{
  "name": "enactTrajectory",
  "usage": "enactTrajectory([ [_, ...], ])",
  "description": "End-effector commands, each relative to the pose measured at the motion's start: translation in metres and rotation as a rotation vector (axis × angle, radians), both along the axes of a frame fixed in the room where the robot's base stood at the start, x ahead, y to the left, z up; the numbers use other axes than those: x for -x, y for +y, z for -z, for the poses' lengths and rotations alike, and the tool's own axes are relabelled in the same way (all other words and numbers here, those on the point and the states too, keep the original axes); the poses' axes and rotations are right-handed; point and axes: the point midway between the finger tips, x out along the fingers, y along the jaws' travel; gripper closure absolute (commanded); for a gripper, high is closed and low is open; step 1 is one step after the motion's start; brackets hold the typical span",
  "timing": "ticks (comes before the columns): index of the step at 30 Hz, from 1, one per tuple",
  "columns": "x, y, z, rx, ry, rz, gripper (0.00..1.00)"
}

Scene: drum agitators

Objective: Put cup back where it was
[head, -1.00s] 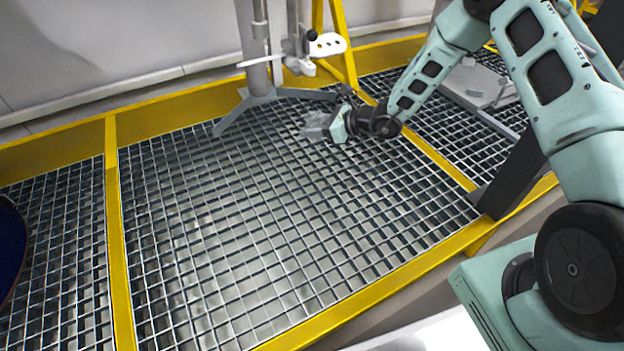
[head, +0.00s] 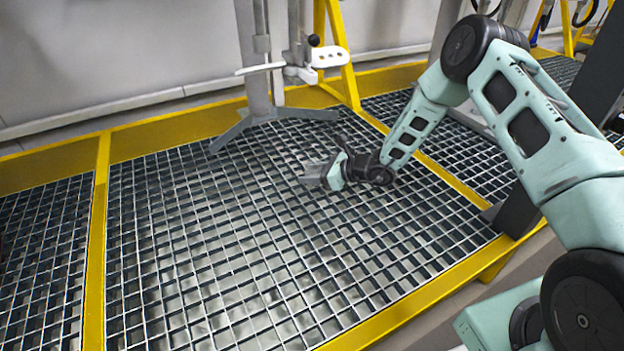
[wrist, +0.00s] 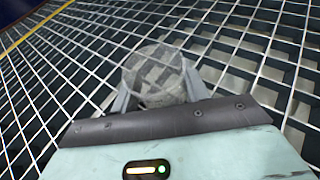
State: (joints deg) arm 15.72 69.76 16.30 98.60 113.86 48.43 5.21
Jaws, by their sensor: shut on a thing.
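A see-through cup (wrist: 157,72) shows in the wrist view between the two fingers of my gripper (wrist: 160,92). The grating shows through its round end. The fingers press on the cup from both sides. In the head view my gripper (head: 313,173) is over the grating, in front of the grey stand's foot; the cup is hard to make out there. I cannot tell how high the cup is above the grating.
A grey stand (head: 262,75) with splayed feet and a white bracket (head: 328,57) stands at the back. Yellow beams (head: 97,235) frame the metal grating (head: 210,240). The grating at left and front is clear.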

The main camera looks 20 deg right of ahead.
Motion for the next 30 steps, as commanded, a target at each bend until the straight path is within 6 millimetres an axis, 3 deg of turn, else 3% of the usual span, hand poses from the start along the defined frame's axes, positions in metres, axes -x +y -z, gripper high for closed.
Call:
enactTrajectory([
  [10,0.000,0.000,0.003,-0.001,-0.001,0.001,0.79],
  [11,0.000,0.000,0.003,0.000,-0.002,0.001,0.52],
  [13,0.000,0.000,0.003,0.000,-0.002,0.001,0.33],
  [23,-0.001,0.000,-0.001,0.000,-0.002,0.001,0.33],
  [30,0.018,-0.026,-0.019,-0.001,0.001,0.005,0.33],
])
